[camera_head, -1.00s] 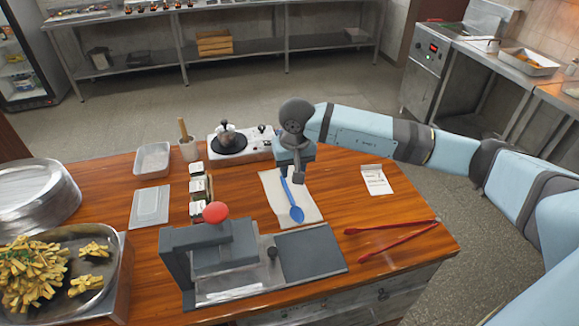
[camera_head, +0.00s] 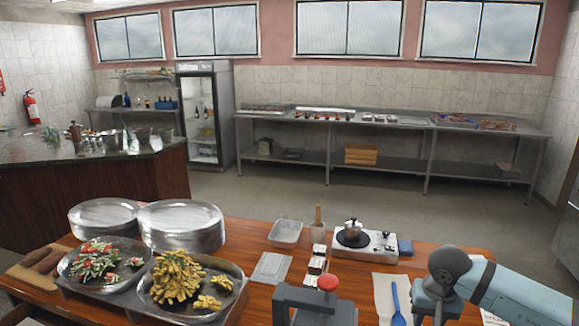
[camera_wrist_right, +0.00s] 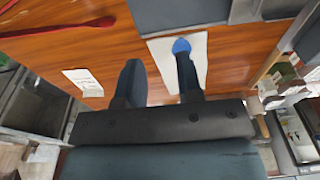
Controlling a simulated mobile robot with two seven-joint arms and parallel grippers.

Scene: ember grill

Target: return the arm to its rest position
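My right arm comes in from the lower right of the head view. Its gripper (camera_head: 436,306) points down over the wooden table, just right of the blue spoon (camera_head: 397,302). The blue spoon (camera_wrist_right: 181,46) shows past the tip of one finger, lying on a pale cloth (camera_wrist_right: 161,52). Its handle is hidden behind that finger.
A small hotplate with a pot (camera_head: 352,238) stands behind the cloth. Plates of fries (camera_head: 178,276) and stacked metal plates (camera_head: 180,225) fill the left.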

